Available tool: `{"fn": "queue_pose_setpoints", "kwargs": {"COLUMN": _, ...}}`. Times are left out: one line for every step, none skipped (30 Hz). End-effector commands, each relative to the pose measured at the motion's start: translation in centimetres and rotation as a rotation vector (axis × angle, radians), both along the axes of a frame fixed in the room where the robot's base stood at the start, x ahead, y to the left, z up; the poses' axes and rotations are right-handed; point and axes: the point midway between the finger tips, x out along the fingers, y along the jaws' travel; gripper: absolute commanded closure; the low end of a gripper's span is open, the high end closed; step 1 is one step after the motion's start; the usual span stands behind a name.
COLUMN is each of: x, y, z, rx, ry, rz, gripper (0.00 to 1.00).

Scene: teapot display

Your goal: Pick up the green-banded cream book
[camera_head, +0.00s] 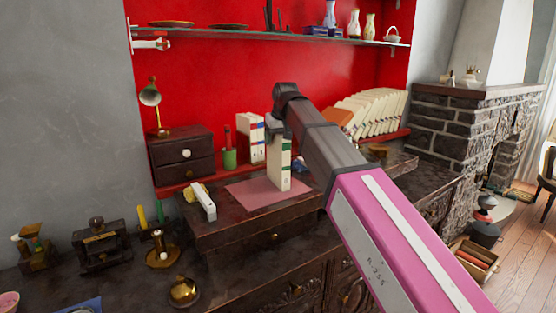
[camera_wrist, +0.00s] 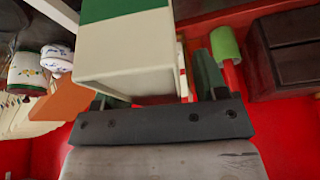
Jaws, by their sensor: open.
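The cream book with green bands (camera_head: 279,172) stands upright on the pink mat on the raised desk top. In the wrist view the book (camera_wrist: 125,58) fills the upper middle, with a broad green band across its top. My gripper (camera_head: 277,124) is at the book's upper end, pointing down from above. In the wrist view my gripper (camera_wrist: 160,95) is open, with one finger on each side of the book. The book hides part of the left finger. I cannot tell whether either finger touches it.
Another cream book (camera_head: 250,138) stands close behind on the left, beside a green cup (camera_head: 229,158) and a dark drawer box (camera_head: 181,154). A row of leaning cream books (camera_head: 370,115) and an orange book (camera_head: 336,118) are to the right. A shelf (camera_head: 260,37) runs above. The pink mat (camera_head: 250,193) has bare room in front.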

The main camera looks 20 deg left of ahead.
Motion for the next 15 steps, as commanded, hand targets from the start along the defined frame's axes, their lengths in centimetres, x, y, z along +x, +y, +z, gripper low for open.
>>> {"fn": "queue_pose_setpoints", "kwargs": {"x": 0.0, "y": 0.0, "z": 0.01, "rx": 0.0, "ry": 0.0, "rz": 0.0, "gripper": 0.34}}
{"fn": "queue_pose_setpoints", "kwargs": {"x": 0.0, "y": 0.0, "z": 0.01, "rx": 0.0, "ry": 0.0, "rz": 0.0, "gripper": 0.34}}
{"fn": "queue_pose_setpoints", "kwargs": {"x": 0.0, "y": 0.0, "z": 0.01, "rx": 0.0, "ry": 0.0, "rz": 0.0, "gripper": 0.34}}
{"fn": "queue_pose_setpoints", "kwargs": {"x": -0.01, "y": -0.01, "z": 0.01, "rx": 0.0, "ry": 0.0, "rz": 0.0, "gripper": 0.34}}
{"fn": "queue_pose_setpoints", "kwargs": {"x": -0.01, "y": -0.01, "z": 0.0, "rx": 0.0, "ry": 0.0, "rz": 0.0, "gripper": 0.34}}
{"fn": "queue_pose_setpoints", "kwargs": {"x": -0.02, "y": -0.02, "z": -0.02, "rx": -0.001, "ry": 0.001, "rz": 0.0, "gripper": 0.34}}
{"fn": "queue_pose_setpoints", "kwargs": {"x": -0.02, "y": -0.02, "z": -0.04, "rx": -0.001, "ry": 0.001, "rz": 0.0, "gripper": 0.34}}
{"fn": "queue_pose_setpoints", "kwargs": {"x": -0.02, "y": -0.02, "z": -0.07, "rx": -0.001, "ry": 0.001, "rz": 0.0, "gripper": 0.34}}
{"fn": "queue_pose_setpoints", "kwargs": {"x": -0.02, "y": -0.02, "z": -0.1, "rx": -0.001, "ry": 0.001, "rz": 0.0, "gripper": 0.34}}
{"fn": "queue_pose_setpoints", "kwargs": {"x": -0.02, "y": -0.02, "z": -0.13, "rx": -0.001, "ry": 0.001, "rz": 0.0, "gripper": 0.34}}
{"fn": "queue_pose_setpoints", "kwargs": {"x": -0.02, "y": -0.02, "z": -0.17, "rx": -0.001, "ry": 0.001, "rz": 0.0, "gripper": 0.34}}
{"fn": "queue_pose_setpoints", "kwargs": {"x": -0.03, "y": -0.02, "z": -0.23, "rx": -0.001, "ry": 0.001, "rz": 0.0, "gripper": 0.34}}
{"fn": "queue_pose_setpoints", "kwargs": {"x": -0.02, "y": -0.02, "z": -0.26, "rx": -0.001, "ry": 0.001, "rz": 0.0, "gripper": 0.34}}
{"fn": "queue_pose_setpoints", "kwargs": {"x": -0.03, "y": -0.02, "z": -0.31, "rx": -0.001, "ry": 0.001, "rz": 0.0, "gripper": 0.34}}
{"fn": "queue_pose_setpoints", "kwargs": {"x": -0.03, "y": -0.02, "z": -0.36, "rx": -0.001, "ry": 0.001, "rz": 0.0, "gripper": 0.34}}
